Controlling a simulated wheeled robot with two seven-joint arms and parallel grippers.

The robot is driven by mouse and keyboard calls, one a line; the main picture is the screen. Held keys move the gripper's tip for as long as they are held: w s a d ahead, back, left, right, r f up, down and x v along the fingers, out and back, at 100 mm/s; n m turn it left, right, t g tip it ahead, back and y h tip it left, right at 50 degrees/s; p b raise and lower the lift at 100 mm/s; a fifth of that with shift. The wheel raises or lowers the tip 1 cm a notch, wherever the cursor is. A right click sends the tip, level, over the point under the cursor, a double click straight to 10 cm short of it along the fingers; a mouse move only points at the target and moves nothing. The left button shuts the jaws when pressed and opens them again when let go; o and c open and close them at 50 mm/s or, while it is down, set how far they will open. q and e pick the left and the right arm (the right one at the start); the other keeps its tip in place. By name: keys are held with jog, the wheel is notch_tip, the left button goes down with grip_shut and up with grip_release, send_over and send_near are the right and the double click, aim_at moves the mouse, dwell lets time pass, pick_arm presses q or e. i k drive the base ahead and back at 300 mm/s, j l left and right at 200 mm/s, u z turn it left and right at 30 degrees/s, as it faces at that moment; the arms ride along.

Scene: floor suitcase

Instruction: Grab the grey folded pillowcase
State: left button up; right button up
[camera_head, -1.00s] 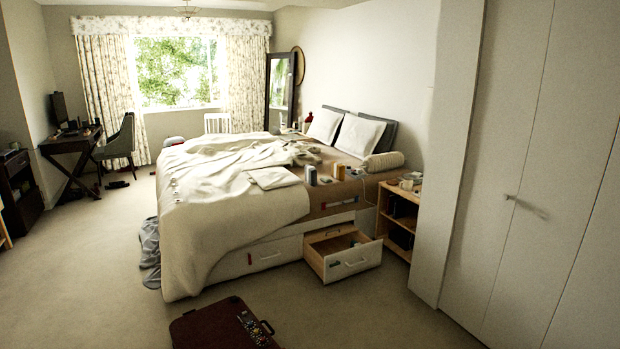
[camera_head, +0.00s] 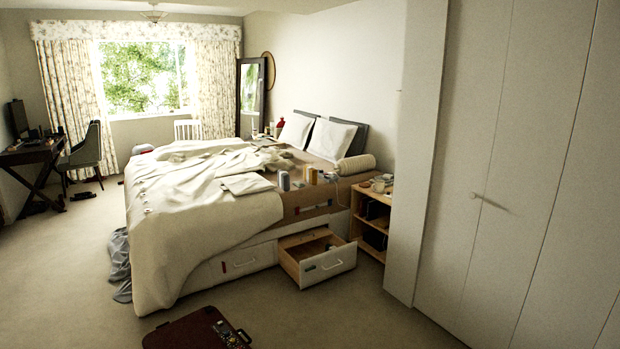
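A flat folded cloth (camera_head: 247,184), pale cream to light grey, lies on top of the bed near its middle; it may be the folded pillowcase, but its colour is hard to tell. A grey cloth (camera_head: 119,262) hangs crumpled to the floor at the bed's left side. Two white pillows lean at the head of the bed, with darker grey ones (camera_head: 359,140) behind. Neither of my grippers is in view.
The bed (camera_head: 190,215) fills the middle. An open drawer (camera_head: 328,264) juts from its front side. A brown suitcase (camera_head: 185,334) lies on the floor at the bottom. A wooden bedside shelf (camera_head: 374,222) and wardrobe (camera_head: 530,180) stand right.

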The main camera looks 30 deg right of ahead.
aim_at(283, 176)
jog(key=i+l+z, duration=1.15)
jog(key=z, duration=0.3)
jog(key=i+z, duration=0.45)
jog(key=i+u, duration=0.15)
jog(key=i, duration=0.5)
jog(key=i+l+u, duration=0.2)
jog(key=i, duration=0.5)
